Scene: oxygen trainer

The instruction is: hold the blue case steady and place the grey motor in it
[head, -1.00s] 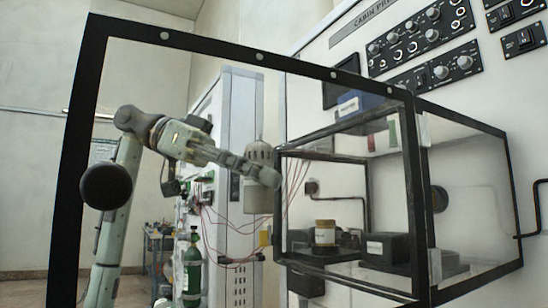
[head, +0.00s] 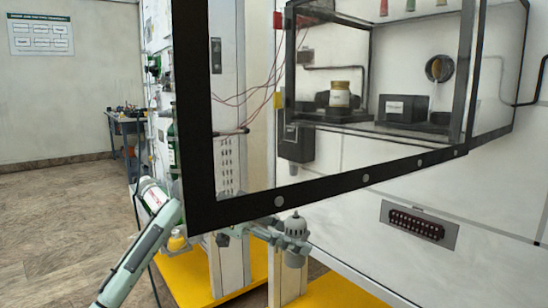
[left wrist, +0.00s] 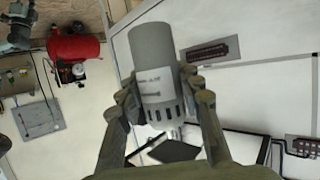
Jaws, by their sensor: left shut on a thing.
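The grey motor (head: 293,240) is a cylinder with a slotted end and a small label. My left gripper (head: 276,235) is shut on it, below the dark lower frame of the large clear panel in the head view. In the left wrist view, the motor (left wrist: 155,60) stands between the two fingers of my left gripper (left wrist: 160,95), with its slotted end nearer the palm. I cannot make out the blue case in either current view. My right gripper is not in view.
A black-framed clear cabinet (head: 375,132) holds a yellow-lidded jar (head: 340,97) and a black box (head: 402,108). A yellow base (head: 335,292) lies below. Floor at left is open. A red tank (left wrist: 76,46) shows in the wrist view.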

